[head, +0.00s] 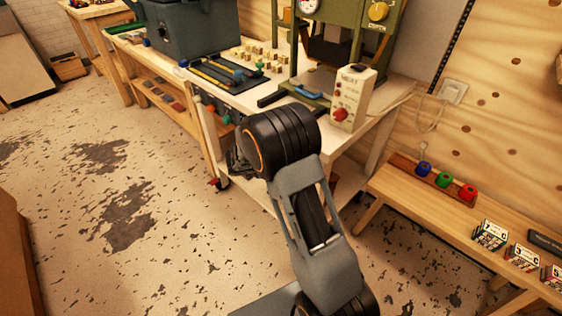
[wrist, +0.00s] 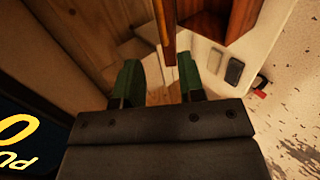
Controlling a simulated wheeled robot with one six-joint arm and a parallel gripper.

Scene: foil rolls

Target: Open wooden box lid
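My gripper (wrist: 158,82) shows in the wrist view with its two green-tipped fingers apart. A thin upright wooden edge (wrist: 166,28) lies just beyond and roughly between the fingertips. I see a gap on each side of it and no clear grip. A reddish-brown wooden recess (wrist: 204,22) is to its right; whether these are parts of the wooden box and its lid I cannot tell. In the head view my arm hides most of the gripper, and no lid can be made out.
The white workbench (head: 356,148) carries a green press (head: 346,22) and a control box (head: 352,98). A low wooden bench (head: 400,192) at right holds blue, green and red rolls (head: 444,180). The speckled floor (head: 90,240) at left is largely clear.

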